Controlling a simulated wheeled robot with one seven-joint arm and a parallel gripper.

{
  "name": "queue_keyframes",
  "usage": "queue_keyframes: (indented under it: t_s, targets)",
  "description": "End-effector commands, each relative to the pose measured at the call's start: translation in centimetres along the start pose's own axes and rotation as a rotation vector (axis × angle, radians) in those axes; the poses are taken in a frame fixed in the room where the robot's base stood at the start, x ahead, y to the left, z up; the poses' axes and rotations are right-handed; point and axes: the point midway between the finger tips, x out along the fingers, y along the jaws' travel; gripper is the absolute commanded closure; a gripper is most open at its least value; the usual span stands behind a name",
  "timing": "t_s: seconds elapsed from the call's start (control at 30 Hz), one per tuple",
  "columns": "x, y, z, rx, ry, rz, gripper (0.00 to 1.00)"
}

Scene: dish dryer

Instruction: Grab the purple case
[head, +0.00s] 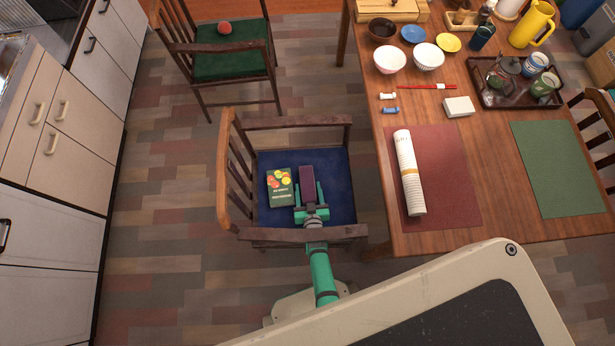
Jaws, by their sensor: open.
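The purple case (307,178) is a dark purple, upright-oriented rectangle on the blue seat (335,164) of the near wooden chair. My gripper (308,192), green and grey, reaches over the chair's near rail to the case. Its jaws are open, with one finger on each side of the case's near part. I cannot tell from this view whether the fingers touch the case. The near end of the case is hidden by my gripper.
A green book or box with fruit pictures (280,187) lies just left of my gripper. The chair's backrest (226,165) stands at left. The wooden table (490,220), with a rolled paper (409,172), is at right. Floor at left is clear.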

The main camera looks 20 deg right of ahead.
Motion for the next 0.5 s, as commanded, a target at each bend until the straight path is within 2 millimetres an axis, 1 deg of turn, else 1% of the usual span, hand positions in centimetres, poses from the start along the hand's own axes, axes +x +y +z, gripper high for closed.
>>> queue_keyframes:
  t_s: [0.03, 0.07, 0.1, 0.17, 0.2, 0.5]
  targets:
    - [-0.01, 0.00, 0.00, 0.000, 0.000, 0.000, 0.42]
    - [-0.01, 0.00, 0.00, 0.000, 0.000, 0.000, 0.49]
    - [-0.01, 0.00, 0.00, 0.000, 0.000, 0.000, 0.59]
    - [-0.02, 0.00, 0.00, 0.000, 0.000, 0.000, 0.73]
    - [-0.02, 0.00, 0.00, 0.000, 0.000, 0.000, 0.76]
    - [-0.03, 0.00, -0.05, 0.000, 0.000, 0.000, 0.76]
